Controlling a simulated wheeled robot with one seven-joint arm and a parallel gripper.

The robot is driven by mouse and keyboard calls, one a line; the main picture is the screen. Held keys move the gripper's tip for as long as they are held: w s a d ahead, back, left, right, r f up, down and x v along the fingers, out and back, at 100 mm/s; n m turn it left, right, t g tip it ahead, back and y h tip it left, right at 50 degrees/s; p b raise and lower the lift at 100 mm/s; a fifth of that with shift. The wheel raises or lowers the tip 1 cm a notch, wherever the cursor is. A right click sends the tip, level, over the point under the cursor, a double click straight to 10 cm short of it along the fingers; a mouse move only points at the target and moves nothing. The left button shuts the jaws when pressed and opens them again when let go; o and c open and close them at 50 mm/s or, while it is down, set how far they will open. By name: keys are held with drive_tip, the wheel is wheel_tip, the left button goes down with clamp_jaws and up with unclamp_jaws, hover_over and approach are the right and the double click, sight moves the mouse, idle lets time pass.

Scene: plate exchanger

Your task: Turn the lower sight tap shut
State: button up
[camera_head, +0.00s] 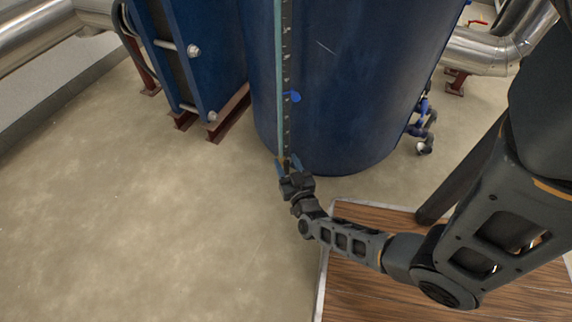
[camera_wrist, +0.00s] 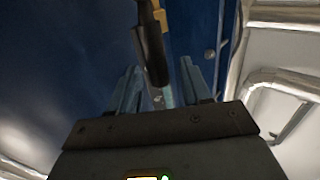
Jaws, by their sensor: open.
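The blue tank (camera_head: 350,80) carries an upright sight gauge (camera_head: 279,60), a pale strip beside a dark marked scale. A small blue piece (camera_head: 293,97) sticks out from the scale partway up. My gripper (camera_head: 289,164) is at the gauge's bottom end, low on the tank, and covers much of the lower tap there. In the wrist view my gripper (camera_wrist: 158,75) is open. A dark bar with a brass-coloured end (camera_wrist: 152,45), probably the lower tap, shows between and beyond its fingers. I cannot tell whether either finger touches it.
A blue plate exchanger (camera_head: 195,50) on red-brown feet stands left of the tank. Silver pipes (camera_head: 490,50) and a small blue-and-dark valve fitting (camera_head: 424,125) are at the right. A wooden platform (camera_head: 370,290) lies under my arm. The floor (camera_head: 130,220) at the left is clear.

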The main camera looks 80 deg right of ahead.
drive_tip(key=shift+w+d, duration=0.2)
drive_tip(key=shift+d, duration=0.15)
drive_tip(key=shift+c, duration=0.3)
clamp_jaws()
